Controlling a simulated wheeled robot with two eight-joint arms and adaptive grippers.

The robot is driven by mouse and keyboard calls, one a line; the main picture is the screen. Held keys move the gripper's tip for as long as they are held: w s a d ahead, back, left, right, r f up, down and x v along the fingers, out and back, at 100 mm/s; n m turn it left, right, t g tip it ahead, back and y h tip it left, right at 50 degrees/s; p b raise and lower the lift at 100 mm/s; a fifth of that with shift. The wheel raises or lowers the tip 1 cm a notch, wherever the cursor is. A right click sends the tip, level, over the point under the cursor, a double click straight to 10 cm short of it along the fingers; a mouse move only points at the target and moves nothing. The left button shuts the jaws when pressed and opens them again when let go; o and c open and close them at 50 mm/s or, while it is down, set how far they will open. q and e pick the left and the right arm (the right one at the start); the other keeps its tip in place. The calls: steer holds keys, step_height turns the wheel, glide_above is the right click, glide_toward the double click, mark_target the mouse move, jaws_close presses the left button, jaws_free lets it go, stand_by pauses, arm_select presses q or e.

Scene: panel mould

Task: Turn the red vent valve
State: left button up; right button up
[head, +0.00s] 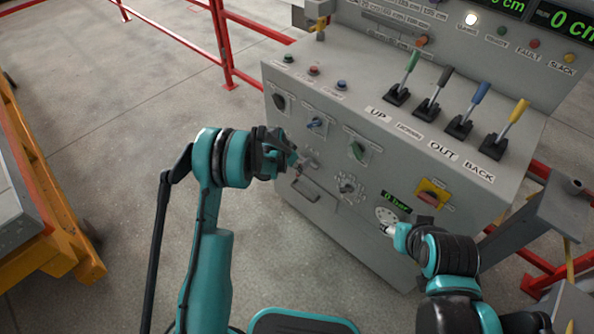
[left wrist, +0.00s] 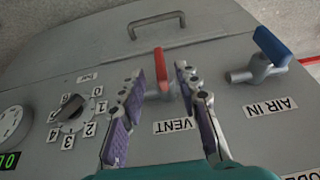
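The red vent valve (left wrist: 160,65) is a small red lever on a metal body, mounted on the grey panel above the VENT label (left wrist: 174,126). In the left wrist view its lever points toward the top of the picture. My left gripper (left wrist: 160,82) is open, with one purple-padded finger on each side of the valve. I see gaps beside the lever, so it is not clamped. In the head view my left gripper (head: 287,153) is at the panel's front and the red lever cannot be made out. My right gripper (head: 391,231) is by the white dial; its fingers are too small to judge.
A blue AIR IN valve (left wrist: 272,44) sits to the right in the left wrist view. A numbered knob (left wrist: 71,113) is on the left, and a drawer-like handle (left wrist: 157,22) is beyond. Coloured levers (head: 450,105) stand on the console top. Red rails (head: 225,50) run behind.

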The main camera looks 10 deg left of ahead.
arm_select(q)
steer(key=v, duration=0.6)
steer(key=shift+r, duration=0.2)
steer(key=s+a+r+n+t+y, duration=0.1)
steer(key=s+r+n, duration=0.1)
steer(key=s+r, duration=0.65)
steer(key=s+a+r+n, duration=0.1)
steer(key=s+r, duration=0.4)
steer(key=r, duration=0.6)
steer(key=s+a+r+n+t+y, duration=0.1)
steer(key=s+a+r+n+t, duration=0.1)
steer(key=s, duration=1.7)
steer(key=shift+s+n, duration=0.4)
steer(key=shift+n, duration=0.5)
steer(key=shift+r, duration=0.1)
